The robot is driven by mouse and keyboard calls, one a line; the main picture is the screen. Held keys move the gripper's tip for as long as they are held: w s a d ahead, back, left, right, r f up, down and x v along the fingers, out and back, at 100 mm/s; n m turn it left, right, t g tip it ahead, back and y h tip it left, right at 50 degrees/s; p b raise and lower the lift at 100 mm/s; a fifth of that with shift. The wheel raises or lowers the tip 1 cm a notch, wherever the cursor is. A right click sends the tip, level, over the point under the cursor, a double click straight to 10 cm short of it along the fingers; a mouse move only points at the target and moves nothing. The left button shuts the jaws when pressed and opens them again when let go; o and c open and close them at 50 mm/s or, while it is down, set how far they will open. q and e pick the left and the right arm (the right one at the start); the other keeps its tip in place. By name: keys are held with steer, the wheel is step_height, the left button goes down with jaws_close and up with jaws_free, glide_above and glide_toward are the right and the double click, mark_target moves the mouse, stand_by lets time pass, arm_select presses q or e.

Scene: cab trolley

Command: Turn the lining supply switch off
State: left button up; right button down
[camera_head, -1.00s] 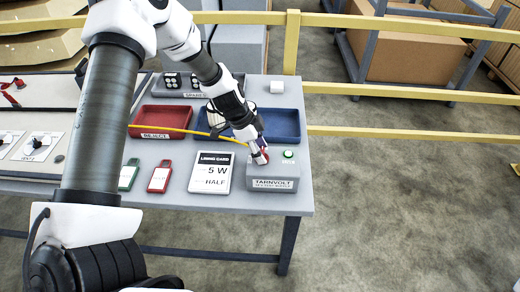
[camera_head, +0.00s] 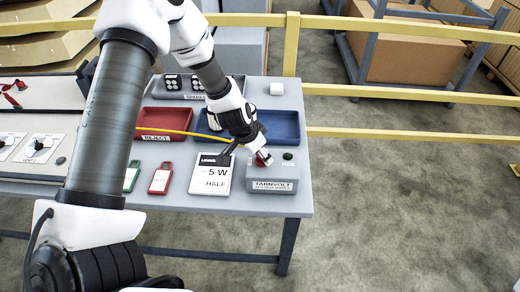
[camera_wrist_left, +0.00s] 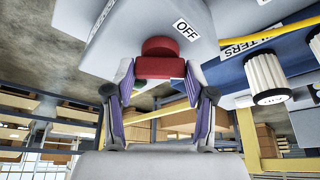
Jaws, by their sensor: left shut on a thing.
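The grey supply box (camera_head: 272,184) labelled TARNVOLT stands at the right end of the table. Its red switch knob (camera_head: 265,161) is on top, mostly covered by my gripper in the head view. The lamp (camera_head: 288,156) beside it is dark green, unlit. My left gripper (camera_head: 262,156) is shut on the red knob. In the left wrist view the fingers (camera_wrist_left: 160,78) sit on both sides of the red knob (camera_wrist_left: 162,50), and a white OFF label (camera_wrist_left: 186,28) lies close to it. My right gripper is not in view.
A blue tray (camera_head: 282,125) is behind, a red reject tray (camera_head: 166,120) further left. Red and green tags (camera_head: 160,180) lie in front. Yellow rails (camera_head: 400,135) stand beyond the table.

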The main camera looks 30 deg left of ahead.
arm_select(q)
steer(key=n+y+p, duration=0.1)
steer(key=n+p, duration=0.1)
steer(key=n+y+p, duration=0.1)
steer(key=n+p, duration=0.1)
steer(key=n, duration=0.1)
steer(key=shift+d+r+n, duration=0.15)
steer(key=shift+n, duration=0.15)
steer(key=n+y+p, duration=0.1)
steer(key=n+p, duration=0.2)
steer(key=shift+w+d+n+g+y+p, duration=0.1)
steer(key=shift+n+g+y+p, duration=0.25)
steer(key=shift+n+p, duration=0.3)
steer(key=shift+f, duration=0.2)
steer(key=o, duration=1.2)
steer(key=shift+c, duration=0.2)
steer(key=v, duration=1.2)
